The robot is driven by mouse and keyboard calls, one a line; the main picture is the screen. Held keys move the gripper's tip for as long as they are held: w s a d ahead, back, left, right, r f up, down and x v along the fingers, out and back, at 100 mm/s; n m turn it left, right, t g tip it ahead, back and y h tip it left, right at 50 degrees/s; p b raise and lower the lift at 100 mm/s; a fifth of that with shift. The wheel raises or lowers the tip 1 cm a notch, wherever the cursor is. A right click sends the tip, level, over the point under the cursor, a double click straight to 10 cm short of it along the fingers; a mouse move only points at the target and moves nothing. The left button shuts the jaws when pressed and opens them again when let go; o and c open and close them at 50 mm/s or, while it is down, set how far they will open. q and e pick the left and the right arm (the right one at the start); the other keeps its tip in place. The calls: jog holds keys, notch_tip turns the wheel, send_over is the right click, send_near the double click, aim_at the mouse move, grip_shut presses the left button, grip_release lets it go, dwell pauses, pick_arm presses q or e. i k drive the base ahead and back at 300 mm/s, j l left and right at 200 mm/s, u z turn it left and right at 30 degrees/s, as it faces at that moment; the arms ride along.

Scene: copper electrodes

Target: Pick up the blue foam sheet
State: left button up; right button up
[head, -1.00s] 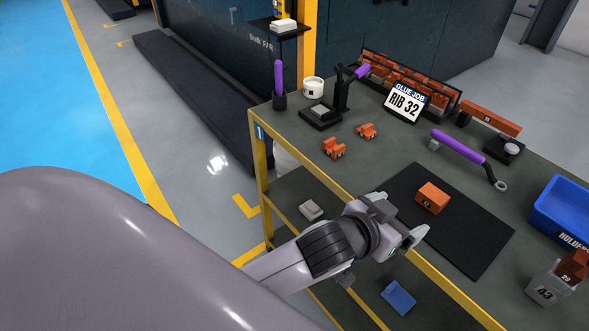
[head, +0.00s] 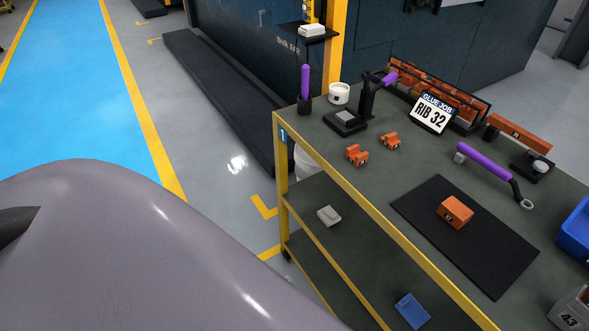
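The blue foam sheet (head: 412,311) is a small flat blue piece at the bottom of the head view. It lies on a lower shelf (head: 345,245) of the workbench, below the yellow front rail of the bench top. Nothing touches it. Neither gripper shows in the head view now. A dark part of mine shows at the left edge, but no fingers can be seen.
On the bench top, a black mat (head: 485,255) carries an orange block (head: 455,212). A purple-handled tool (head: 485,160), a RIB 32 sign (head: 432,114) and a blue bin (head: 577,235) stand around it. A grey block (head: 329,215) sits on a shelf. The yellow rail (head: 385,225) overhangs the shelves.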

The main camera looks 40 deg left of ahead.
aim_at(407, 307)
jog(key=k+z, duration=0.15)
jog(key=z, duration=0.2)
jog(key=k+z, duration=0.1)
jog(key=z, duration=0.25)
jog(key=k+l+z, duration=0.1)
jog(key=z, duration=0.25)
